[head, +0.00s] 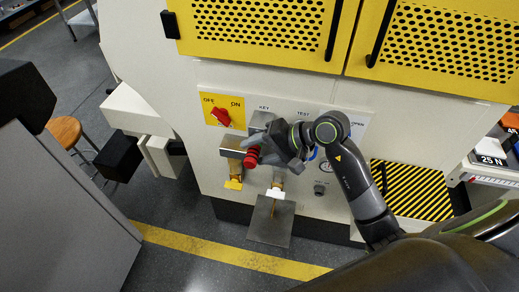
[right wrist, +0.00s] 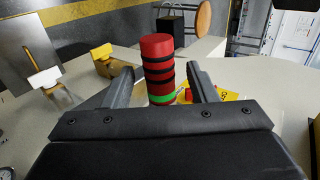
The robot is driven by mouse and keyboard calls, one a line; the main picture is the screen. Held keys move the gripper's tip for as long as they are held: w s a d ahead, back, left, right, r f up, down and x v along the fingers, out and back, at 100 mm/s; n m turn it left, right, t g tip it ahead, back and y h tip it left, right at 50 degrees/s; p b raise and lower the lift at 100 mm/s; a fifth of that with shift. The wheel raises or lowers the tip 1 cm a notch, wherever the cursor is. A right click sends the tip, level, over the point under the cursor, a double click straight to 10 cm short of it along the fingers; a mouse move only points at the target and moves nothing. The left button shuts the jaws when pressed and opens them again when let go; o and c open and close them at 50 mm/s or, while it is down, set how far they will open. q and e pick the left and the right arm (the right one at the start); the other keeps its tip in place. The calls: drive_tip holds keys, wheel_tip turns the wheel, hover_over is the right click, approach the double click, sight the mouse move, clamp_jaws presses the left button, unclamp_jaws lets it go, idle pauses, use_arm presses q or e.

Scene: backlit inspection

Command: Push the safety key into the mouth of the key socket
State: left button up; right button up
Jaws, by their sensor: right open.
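The safety key, as I take it, is a red cylinder with black bands (right wrist: 157,62) and a green ring at its lower end in the right wrist view. It also shows in the head view (head: 251,157), at the left of the gripper. My right gripper (head: 268,151) is open, and in the right wrist view its two fingers (right wrist: 160,85) stand on either side of the cylinder with gaps. The key socket seems to be the grey block (head: 262,119) under the KEY label, partly covered by the gripper. Where the key's inner end sits is hidden. My left gripper is not in view.
A red OFF/ON switch (head: 221,117) sits on a yellow plate at the upper left. A brass piece with a yellow end (head: 234,183) and a white block with a metal plate (head: 269,222) lie below. A yellow-black striped area (head: 411,190) is at the right.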

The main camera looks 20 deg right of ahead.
drive_tip(key=v, duration=1.7)
drive_tip(key=shift+r, duration=0.15)
idle(0.7)
drive_tip(key=shift+s, duration=0.1)
